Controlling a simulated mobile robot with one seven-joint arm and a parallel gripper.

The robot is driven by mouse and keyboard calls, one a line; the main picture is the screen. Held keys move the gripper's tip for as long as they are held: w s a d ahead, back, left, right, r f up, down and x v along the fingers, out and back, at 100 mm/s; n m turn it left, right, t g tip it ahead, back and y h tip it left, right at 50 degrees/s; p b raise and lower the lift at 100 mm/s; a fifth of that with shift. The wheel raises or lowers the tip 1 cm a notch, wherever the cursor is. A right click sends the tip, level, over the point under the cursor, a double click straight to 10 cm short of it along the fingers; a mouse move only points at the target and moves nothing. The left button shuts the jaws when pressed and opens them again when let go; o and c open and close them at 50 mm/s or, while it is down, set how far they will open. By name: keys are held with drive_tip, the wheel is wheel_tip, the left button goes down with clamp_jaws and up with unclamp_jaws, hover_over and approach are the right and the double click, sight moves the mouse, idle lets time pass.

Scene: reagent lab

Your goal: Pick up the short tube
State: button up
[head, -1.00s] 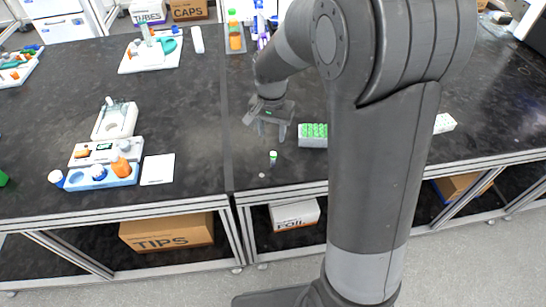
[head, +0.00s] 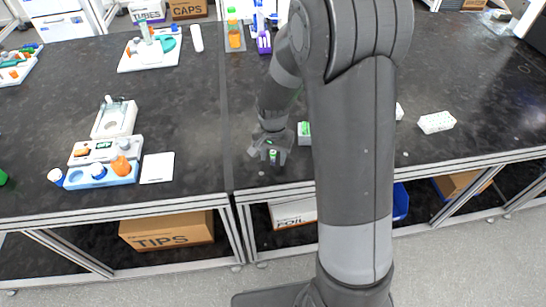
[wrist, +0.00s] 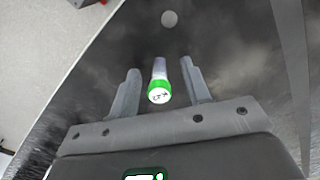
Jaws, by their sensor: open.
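My gripper is open and touches neither side of the tube there. In the head view my gripper (head: 270,155) is low over the black bench near its front edge, and the green-capped tube (head: 273,155) shows between the fingers.
A rack with green caps (head: 304,131) stands just right of my gripper, partly hidden by my arm. A white box (head: 436,122) lies further right. A blue tray (head: 100,176) with bottles and a white card (head: 157,168) are to the left. The bench's front edge is close.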

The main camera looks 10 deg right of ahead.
clamp_jaws()
idle(0.3)
